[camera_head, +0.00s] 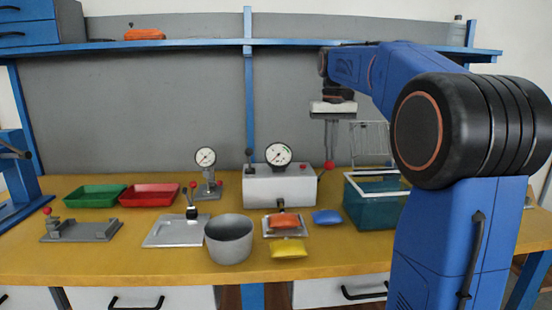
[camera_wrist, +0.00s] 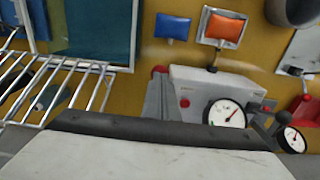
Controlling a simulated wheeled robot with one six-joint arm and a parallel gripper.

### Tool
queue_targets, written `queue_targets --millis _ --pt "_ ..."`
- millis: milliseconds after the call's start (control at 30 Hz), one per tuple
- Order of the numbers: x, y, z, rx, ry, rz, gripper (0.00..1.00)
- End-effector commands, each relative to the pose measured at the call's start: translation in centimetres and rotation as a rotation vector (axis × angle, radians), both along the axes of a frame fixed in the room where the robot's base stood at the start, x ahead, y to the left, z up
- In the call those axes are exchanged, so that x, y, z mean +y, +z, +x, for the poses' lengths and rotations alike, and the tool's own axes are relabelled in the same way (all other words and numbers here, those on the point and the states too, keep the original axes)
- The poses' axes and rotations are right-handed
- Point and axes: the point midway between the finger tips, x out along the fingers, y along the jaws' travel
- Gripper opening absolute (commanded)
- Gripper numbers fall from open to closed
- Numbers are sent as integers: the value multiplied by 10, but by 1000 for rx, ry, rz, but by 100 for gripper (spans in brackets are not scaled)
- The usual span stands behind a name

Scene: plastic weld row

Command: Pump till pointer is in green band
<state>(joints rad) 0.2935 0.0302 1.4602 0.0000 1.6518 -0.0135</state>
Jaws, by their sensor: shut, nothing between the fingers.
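A grey box (camera_head: 279,186) with a large round white gauge (camera_head: 278,154) on top stands at the back middle of the bench. The gauge also shows in the wrist view (camera_wrist: 227,113), its pointer slanting; where it stands against a green band is too small to tell. A lever with a red knob (camera_head: 328,166) rises at the box's right side. The knob also shows in the wrist view (camera_wrist: 160,70). My gripper (camera_head: 331,158) is shut and empty, pointing down right over the red knob; I cannot tell whether they touch.
A second gauge (camera_head: 205,157) on a stand is left of the box. A teal bin (camera_head: 370,208) and wire rack (camera_head: 370,135) are close on the right. In front lie a grey pot (camera_head: 229,240), an orange packet (camera_head: 284,221), blue packet (camera_head: 327,217) and yellow packet (camera_head: 288,248).

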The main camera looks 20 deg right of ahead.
Motion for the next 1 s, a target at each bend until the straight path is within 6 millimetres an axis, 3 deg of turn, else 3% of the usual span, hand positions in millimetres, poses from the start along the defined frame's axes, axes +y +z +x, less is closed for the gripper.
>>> queue_targets --millis 533,1000 --pt "3 -33 -10 1 0 0 0" --pt "3 -37 -12 0 0 0 0"
